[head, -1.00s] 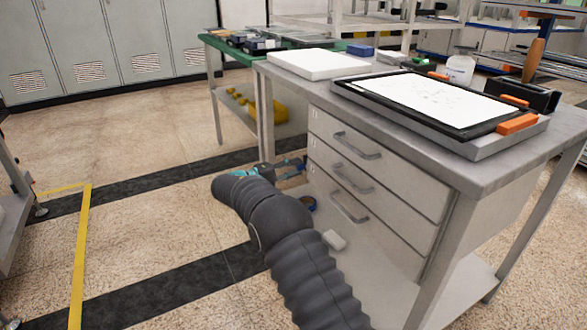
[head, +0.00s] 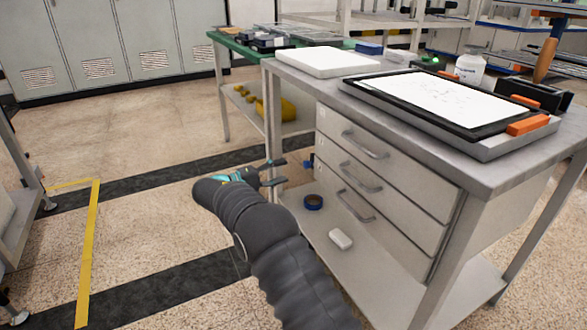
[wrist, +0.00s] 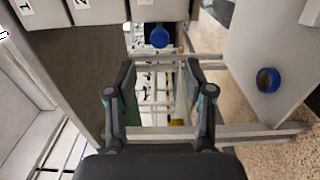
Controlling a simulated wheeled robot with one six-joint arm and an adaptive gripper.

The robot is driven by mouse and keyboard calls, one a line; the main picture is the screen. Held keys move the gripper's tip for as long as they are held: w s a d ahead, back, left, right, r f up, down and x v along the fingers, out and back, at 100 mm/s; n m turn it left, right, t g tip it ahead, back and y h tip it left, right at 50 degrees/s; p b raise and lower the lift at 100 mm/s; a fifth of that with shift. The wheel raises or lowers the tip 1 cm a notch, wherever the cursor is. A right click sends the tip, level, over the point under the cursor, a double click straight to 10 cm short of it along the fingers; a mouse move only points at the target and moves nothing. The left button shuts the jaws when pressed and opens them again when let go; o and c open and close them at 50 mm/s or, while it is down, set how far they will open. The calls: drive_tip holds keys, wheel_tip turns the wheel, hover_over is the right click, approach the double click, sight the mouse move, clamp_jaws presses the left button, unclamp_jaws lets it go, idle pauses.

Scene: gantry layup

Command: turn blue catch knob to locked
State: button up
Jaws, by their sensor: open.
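In the head view a small blue part, seemingly the same knob (head: 308,163), sits at the drawer unit's left edge. My gripper (head: 277,172) is left of it, with its fingers pointing right towards it and a gap between. In the wrist view my gripper (wrist: 160,70) is open and empty. The knob's pointer and any lock marking are too small to read.
The drawer unit (head: 385,165) hangs under the grey bench. A blue tape roll (head: 313,202) and a white block (head: 341,239) lie on its lower shelf. The table leg (head: 275,125) stands close behind my gripper. The floor at left is open.

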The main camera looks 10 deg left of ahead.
drive_tip(key=shift+v, duration=2.3)
wheel_tip(320, 180, down, 11)
drive_tip(key=s+n+g+y, duration=0.2)
drive_tip(key=n+y, duration=0.1)
drive_tip(key=n, duration=0.1)
drive_tip(key=s+d+g+y, duration=0.3)
drive_tip(key=s+d, duration=0.3)
drive_tip(key=s+d+r+m+y+p, duration=0.1)
drive_tip(key=s+d+r+m+y, duration=0.2)
drive_tip(key=s+d+r, duration=0.5)
drive_tip(key=s+d+r+m+y+p, duration=0.1)
drive_tip(key=s+d+r+m+y, duration=0.2)
drive_tip(key=s+d+r, duration=0.5)
drive_tip(key=s+d+r+m+y+p, duration=0.2)
drive_tip(key=s+d+r+m, duration=0.3)
drive_tip(key=s, duration=1.3)
drive_tip(key=d+r+y, duration=0.1)
drive_tip(key=d+r, duration=0.2)
drive_tip(key=d, duration=0.4)
drive_tip(key=shift+s+t, duration=0.3)
